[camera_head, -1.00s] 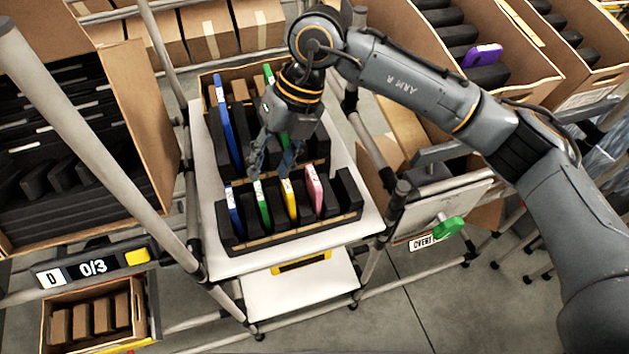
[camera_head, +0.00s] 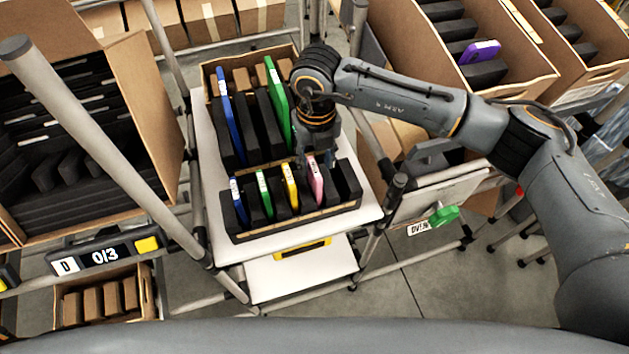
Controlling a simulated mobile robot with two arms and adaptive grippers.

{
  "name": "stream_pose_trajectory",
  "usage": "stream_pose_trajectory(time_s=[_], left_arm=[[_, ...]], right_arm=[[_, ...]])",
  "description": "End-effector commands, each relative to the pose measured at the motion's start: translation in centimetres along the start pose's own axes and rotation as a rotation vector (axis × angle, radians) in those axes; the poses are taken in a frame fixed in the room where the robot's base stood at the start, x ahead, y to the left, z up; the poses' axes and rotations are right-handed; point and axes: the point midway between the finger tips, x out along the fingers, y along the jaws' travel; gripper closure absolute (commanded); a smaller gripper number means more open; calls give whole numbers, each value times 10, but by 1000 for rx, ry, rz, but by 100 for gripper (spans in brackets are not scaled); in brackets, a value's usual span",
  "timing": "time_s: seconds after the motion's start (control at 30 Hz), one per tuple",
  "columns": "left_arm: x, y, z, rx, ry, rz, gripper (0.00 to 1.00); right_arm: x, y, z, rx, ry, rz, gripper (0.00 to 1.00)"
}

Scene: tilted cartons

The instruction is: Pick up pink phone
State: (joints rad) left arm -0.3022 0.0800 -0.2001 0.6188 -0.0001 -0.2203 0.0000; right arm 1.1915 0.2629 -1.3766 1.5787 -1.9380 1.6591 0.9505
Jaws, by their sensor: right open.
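The pink phone (camera_head: 316,185) stands tilted in a slot of the front black rack (camera_head: 290,225) on the white shelf, to the right of the yellow phone (camera_head: 290,187). My right gripper (camera_head: 320,152) hangs just behind and above the pink phone's top end. Its jaws are open and seen nearly edge-on; they partly overlap the phone's top, and I cannot tell whether they touch it. A green phone (camera_head: 264,194) and a blue phone (camera_head: 238,202) stand further left in the same rack. My left gripper is not in view.
A rear carton (camera_head: 206,78) holds a taller blue item (camera_head: 229,115) and a green item (camera_head: 277,105), close to my right gripper. Metal posts flank the shelf. A purple phone (camera_head: 480,51) lies in a carton at upper right. The white shelf's front edge (camera_head: 290,240) is bare.

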Motion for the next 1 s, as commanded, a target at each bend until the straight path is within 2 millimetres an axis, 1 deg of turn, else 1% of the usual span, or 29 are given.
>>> stream_pose_trajectory(time_s=[0.03,0.13,0.2,0.3,0.53,0.57,0.6,0.67,0.7,0.73,0.77,1.0], left_arm=[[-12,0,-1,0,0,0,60],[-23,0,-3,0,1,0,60],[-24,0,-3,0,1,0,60],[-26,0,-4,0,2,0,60],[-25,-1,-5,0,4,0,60],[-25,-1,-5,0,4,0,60],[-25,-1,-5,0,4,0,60],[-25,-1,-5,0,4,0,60],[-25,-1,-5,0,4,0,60],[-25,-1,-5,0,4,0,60],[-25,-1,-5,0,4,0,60],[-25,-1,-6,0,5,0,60]], right_arm=[[2,2,-2,0,6,0,59],[16,4,-4,-1,6,0,59],[28,4,-3,1,4,0,59],[37,4,-3,0,2,1,59],[40,4,-2,-1,0,1,59],[40,4,-2,-1,0,1,61],[40,4,-2,-1,0,1,70],[40,4,-2,-1,0,1,82],[40,4,-2,-1,0,1,90],[40,4,-2,-1,0,1,96],[40,4,-2,-1,0,1,100],[39,4,-2,-1,-1,1,100]])
